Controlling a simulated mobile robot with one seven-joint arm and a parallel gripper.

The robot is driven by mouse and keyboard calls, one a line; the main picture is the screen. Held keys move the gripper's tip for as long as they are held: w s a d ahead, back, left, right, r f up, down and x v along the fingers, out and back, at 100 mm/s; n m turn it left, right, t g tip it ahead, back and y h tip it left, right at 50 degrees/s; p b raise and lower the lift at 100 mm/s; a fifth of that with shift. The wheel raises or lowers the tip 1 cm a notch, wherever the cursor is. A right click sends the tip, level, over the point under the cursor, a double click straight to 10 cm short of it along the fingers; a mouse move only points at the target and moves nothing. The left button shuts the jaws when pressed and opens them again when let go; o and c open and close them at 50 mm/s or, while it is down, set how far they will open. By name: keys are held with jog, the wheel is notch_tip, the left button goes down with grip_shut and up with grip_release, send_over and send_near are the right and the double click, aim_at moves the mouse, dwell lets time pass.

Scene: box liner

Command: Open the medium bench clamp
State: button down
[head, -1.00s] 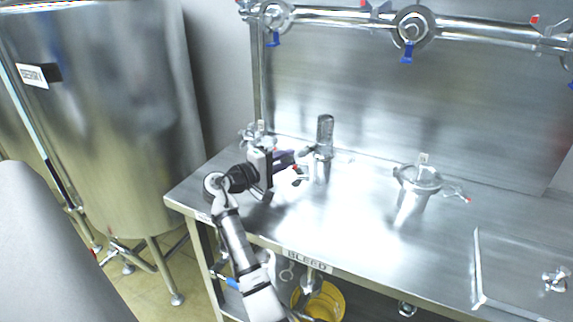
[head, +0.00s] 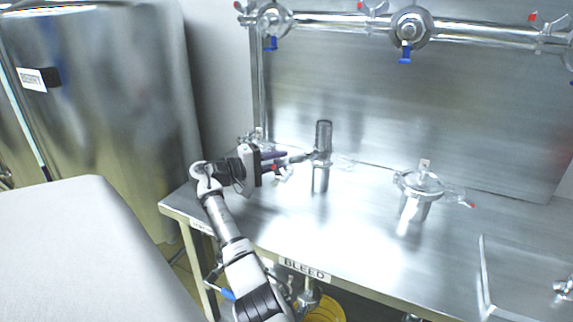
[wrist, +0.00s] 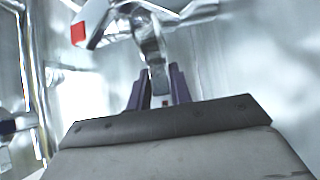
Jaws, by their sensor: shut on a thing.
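My gripper (head: 292,158) reaches in from the left above the steel bench, at the side of an upright steel cylinder (head: 322,140). A clamp (head: 319,160) sits around this cylinder, partly hidden by my fingers. In the wrist view my two purple fingers (wrist: 158,90) are shut on a curved metal piece of the clamp (wrist: 152,48). A red-tipped part (wrist: 78,33) shows at the upper left of that view, beside my fingers. Whether the clamp is loose cannot be told. Another clamped steel fitting (head: 418,190) with a red-tipped part stands to the right.
The steel bench (head: 360,235) is clear in front and between the fittings. A further fitting (head: 250,137) stands behind my gripper at the left. A pipe with blue-handled valves (head: 410,28) runs along the back. A sunken basin (head: 520,275) lies at the right.

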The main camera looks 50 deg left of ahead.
dwell(0.4)
jog(key=c, duration=1.3)
grip_release()
jog(key=shift+d, duration=0.15)
jog(key=b+v, duration=0.2)
jog(key=v, duration=1.2)
jog(key=shift+w+b, duration=0.1)
jog(key=shift+b, duration=0.25)
jog(key=shift+c, duration=0.4)
